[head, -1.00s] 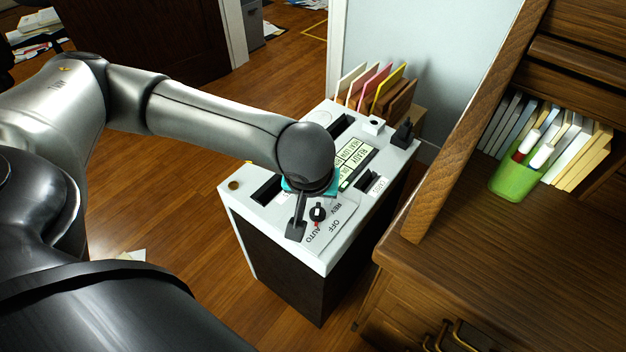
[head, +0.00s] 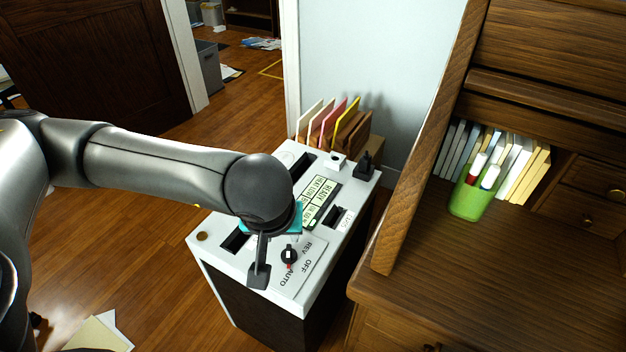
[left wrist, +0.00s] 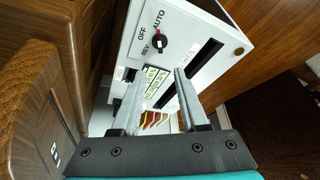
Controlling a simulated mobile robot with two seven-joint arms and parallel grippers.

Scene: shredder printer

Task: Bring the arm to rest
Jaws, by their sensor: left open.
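My left arm reaches in from the left in the head view. Its gripper (head: 262,268) hangs over the front part of the white shredder top (head: 222,262), left of the black rotary knob (head: 289,255) with the red mark. In the left wrist view the two fingers of this gripper (left wrist: 158,95) stand wide apart with nothing between them. Beyond them show the shredder's display (left wrist: 157,82), its dark slot and the knob (left wrist: 159,43). The knob's red mark is towards AUTO. Whether the fingers touch the shredder I cannot tell. My right gripper is not in view.
A wooden desk (head: 480,265) with a raised side panel stands close to the right of the shredder. A green pen cup (head: 472,198) and books stand on it. Coloured folders (head: 330,122) stand behind the shredder. Papers (head: 98,333) lie on the floor at lower left.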

